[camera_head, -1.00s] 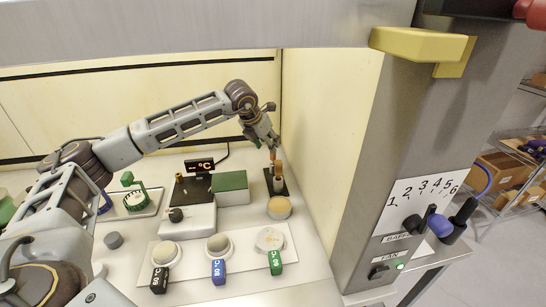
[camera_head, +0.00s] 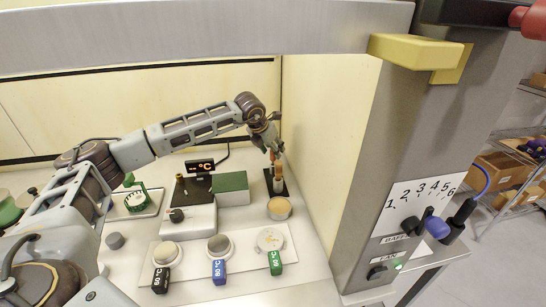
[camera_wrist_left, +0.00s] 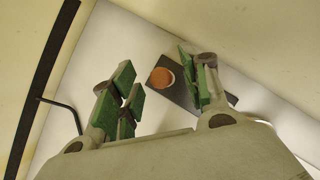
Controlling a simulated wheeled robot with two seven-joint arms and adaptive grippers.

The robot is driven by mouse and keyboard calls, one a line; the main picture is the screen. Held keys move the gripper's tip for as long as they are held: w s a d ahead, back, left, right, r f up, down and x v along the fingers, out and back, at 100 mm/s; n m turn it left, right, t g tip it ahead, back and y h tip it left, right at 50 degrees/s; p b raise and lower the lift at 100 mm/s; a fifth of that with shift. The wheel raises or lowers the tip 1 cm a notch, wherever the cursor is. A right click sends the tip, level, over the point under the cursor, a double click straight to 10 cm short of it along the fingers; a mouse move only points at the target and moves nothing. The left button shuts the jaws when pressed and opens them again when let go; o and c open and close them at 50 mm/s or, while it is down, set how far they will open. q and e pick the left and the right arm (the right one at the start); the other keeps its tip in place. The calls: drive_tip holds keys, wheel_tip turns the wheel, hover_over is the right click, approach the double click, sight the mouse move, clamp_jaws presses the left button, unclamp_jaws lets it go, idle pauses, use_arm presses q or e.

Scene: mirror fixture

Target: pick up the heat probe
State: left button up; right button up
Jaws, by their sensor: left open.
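The heat probe (camera_head: 278,172) appears to be the upright piece with an orange-brown top, standing on a dark base (camera_head: 267,184) near the right wall of the cabinet. In the left wrist view its round orange-brown top (camera_wrist_left: 162,77) is seen from above, over the dark base. My left gripper (camera_head: 272,151) is open just above the probe. In the wrist view its green-padded fingers stand on either side of the probe's top, nearer the right finger, with no visible grip on it. My right gripper is not in view.
A green block (camera_head: 231,188) and a device with a °C display (camera_head: 200,166) stand left of the probe. A round tan-topped pot (camera_head: 279,208) is in front of it. Several labelled pots sit on a white plate (camera_head: 191,243). The cabinet's side wall (camera_head: 330,120) is close on the right.

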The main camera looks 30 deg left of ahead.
use_arm(q)
drive_tip(key=shift+x, duration=0.75)
clamp_jaws()
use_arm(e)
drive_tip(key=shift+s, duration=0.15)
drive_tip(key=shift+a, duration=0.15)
